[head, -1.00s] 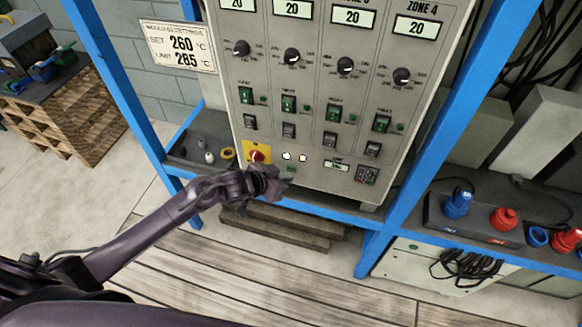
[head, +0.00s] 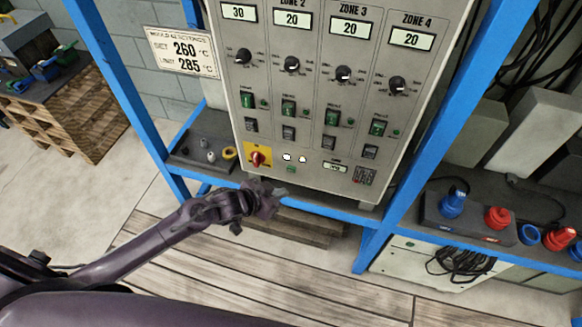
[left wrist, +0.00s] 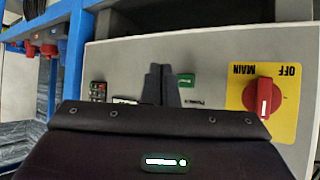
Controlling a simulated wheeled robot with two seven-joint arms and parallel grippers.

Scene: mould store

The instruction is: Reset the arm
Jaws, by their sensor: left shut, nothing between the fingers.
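My left gripper (head: 268,198) is shut and empty, just below the lower left corner of the grey control panel (head: 312,150). In the left wrist view its closed fingers (left wrist: 160,84) stand in front of the panel, which looks upside down there. The red main switch (head: 257,158) sits on a yellow plate; it also shows in the left wrist view (left wrist: 264,97), apart from the fingers. The first zone display (head: 239,13) reads 30 and the other zone displays read 20. My right gripper is not in view.
Blue frame posts (head: 118,95) stand on both sides of the panel, with a blue rail below it. A settings sign (head: 183,52) reads 260 and 285. Blue and red sockets (head: 497,217) are at the right. Wooden pallets (head: 75,115) stand at the left.

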